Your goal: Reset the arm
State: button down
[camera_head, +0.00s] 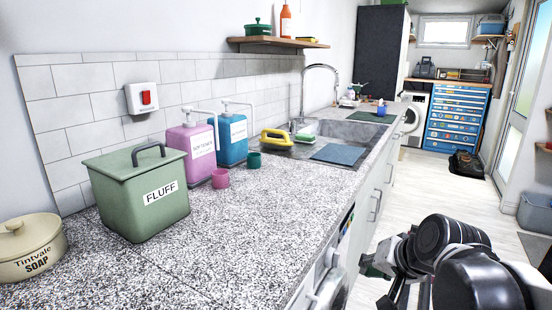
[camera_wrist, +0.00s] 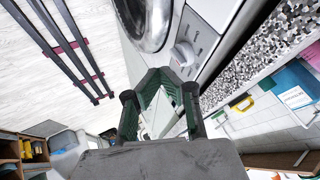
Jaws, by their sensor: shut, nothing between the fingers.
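My gripper (camera_head: 368,266) is at the lower right in the head view, in front of the counter cabinets and below the worktop's level. My dark, rounded arm links show just to its right. In the wrist view my gripper (camera_wrist: 158,72) has two dark green fingers that come together at the tips. They are shut with nothing held between them. Part of the gripper is hidden in the head view by its small size and the arm.
The speckled worktop (camera_head: 262,215) runs along the left. It carries a green FLUFF bin (camera_head: 135,195), a soap pot (camera_head: 30,250), and pink (camera_head: 192,155) and blue (camera_head: 231,140) dispensers. A washing machine (camera_wrist: 145,20) is near my gripper. Floor (camera_head: 440,195) ahead is mostly clear.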

jog(key=s+n+h, duration=0.2)
jog(key=s+n, duration=0.2)
jog(key=s, duration=0.9)
notch_tip(320, 180, up, 14)
jog(key=p, duration=1.3)
jog(key=shift+n+p, duration=0.3)
